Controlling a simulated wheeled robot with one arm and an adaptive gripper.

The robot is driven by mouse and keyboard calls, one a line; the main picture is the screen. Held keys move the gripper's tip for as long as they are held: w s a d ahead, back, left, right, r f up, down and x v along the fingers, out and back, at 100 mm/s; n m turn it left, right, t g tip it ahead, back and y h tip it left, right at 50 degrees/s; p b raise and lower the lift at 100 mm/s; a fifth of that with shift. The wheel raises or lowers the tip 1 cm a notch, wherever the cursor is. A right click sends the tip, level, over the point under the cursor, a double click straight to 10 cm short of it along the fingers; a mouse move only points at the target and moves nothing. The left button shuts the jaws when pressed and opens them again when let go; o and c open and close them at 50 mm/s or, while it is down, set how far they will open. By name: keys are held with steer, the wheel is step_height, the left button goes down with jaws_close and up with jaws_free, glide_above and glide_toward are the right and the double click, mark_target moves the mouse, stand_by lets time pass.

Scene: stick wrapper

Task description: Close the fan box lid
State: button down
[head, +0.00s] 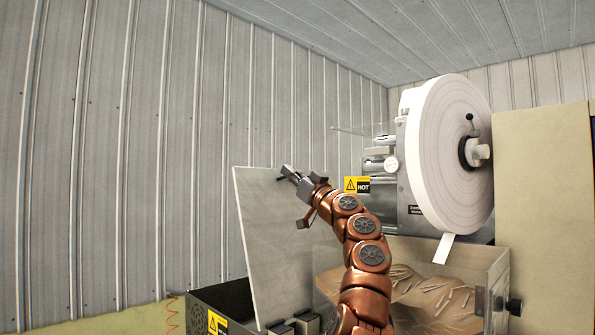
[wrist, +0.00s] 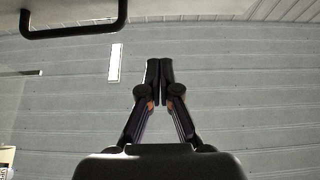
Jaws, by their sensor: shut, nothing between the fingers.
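The fan box lid (head: 275,240) is a flat pale grey panel. It stands open, nearly upright, above the dark fan box (head: 233,298) at the lower left of the head view. My gripper (head: 287,171) is at the upper right part of the lid, close to its top edge. In the wrist view my gripper (wrist: 160,65) is shut and empty, with its fingertips together. A dark bar handle (wrist: 75,33) on a pale panel shows at the top left of the wrist view, apart from the fingers. I cannot tell whether my gripper touches the lid.
A wrapping machine with a large white paper roll (head: 447,150) stands at the right. Below it is a clear-walled bin (head: 495,270) with loose sticks. A yellow and black HOT sign (head: 357,185) is beside my arm. A corrugated wall (head: 130,150) is behind.

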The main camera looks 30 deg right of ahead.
steer(key=w+p, duration=0.1)
steer(key=w, duration=0.1)
steer(key=w+a+p, duration=0.1)
steer(key=w, duration=0.1)
steer(key=w+p, duration=0.2)
steer(key=shift+w+a+r, duration=0.2)
steer(key=shift+w+a, duration=0.05)
steer(key=shift+w, duration=0.1)
